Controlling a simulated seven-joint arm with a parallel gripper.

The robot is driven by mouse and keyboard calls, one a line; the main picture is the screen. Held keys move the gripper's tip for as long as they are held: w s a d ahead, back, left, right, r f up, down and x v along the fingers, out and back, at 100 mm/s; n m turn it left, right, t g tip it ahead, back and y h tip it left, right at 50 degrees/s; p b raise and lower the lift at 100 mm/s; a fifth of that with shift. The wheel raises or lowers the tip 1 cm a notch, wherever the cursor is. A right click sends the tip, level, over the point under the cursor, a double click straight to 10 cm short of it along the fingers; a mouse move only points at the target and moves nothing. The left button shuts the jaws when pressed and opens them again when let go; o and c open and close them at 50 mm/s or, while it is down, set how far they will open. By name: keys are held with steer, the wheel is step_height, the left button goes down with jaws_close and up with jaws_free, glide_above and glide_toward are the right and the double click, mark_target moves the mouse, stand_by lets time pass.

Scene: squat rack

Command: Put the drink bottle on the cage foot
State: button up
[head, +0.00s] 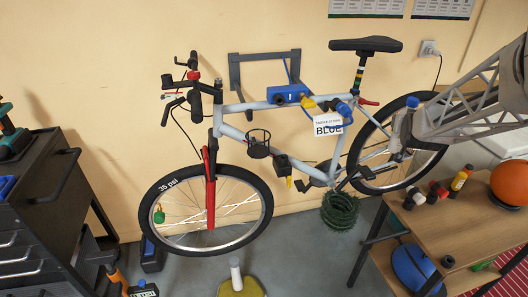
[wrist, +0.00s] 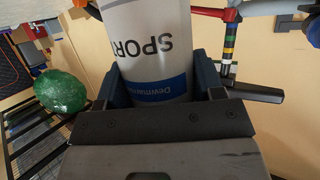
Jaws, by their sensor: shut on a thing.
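My gripper (wrist: 158,85) is shut on the drink bottle (wrist: 150,40) in the wrist view. The bottle is white with dark "SPORT" lettering and a blue band, and sits between the two dark blue jaws. Its far end is cut off by the picture edge. A small dark wire bottle cage (head: 258,145) is on the bicycle frame, apart from my arm. I cannot clearly make out its foot.
The bicycle (head: 228,132) hangs on a wall bracket (head: 236,70). A card reading "BLUE" (head: 328,128) hangs on it. A wooden bench (head: 450,235) with an orange ball (head: 511,182) stands right, a black tool cabinet (head: 40,225) left. A green coil (head: 340,210) is below the pedals.

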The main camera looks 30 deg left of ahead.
steer(key=s+a+r+n+g+y, duration=0.1)
steer(key=s+a+n+g+y, duration=0.2)
steer(key=a, duration=1.1)
steer(key=s+a+r+n+g+y, duration=0.2)
steer(key=s+a+n+g, duration=0.5)
steer(key=a, duration=0.8)
steer(key=s+a+r+n+g+y, duration=0.1)
steer(key=s+a+n+g+y, duration=0.3)
steer(key=s+a, duration=0.4)
steer(key=shift+a+r+n+g+y, duration=0.4)
steer(key=shift+a+n, duration=0.9)
steer(key=shift+a, duration=2.1)
steer(key=shift+f, duration=0.1)
step_height(320, 180, down, 6)
steer(key=shift+f, duration=0.15)
steer(key=shift+f, duration=0.1)
steer(key=shift+f, duration=1.8)
steer(key=shift+f, duration=0.1)
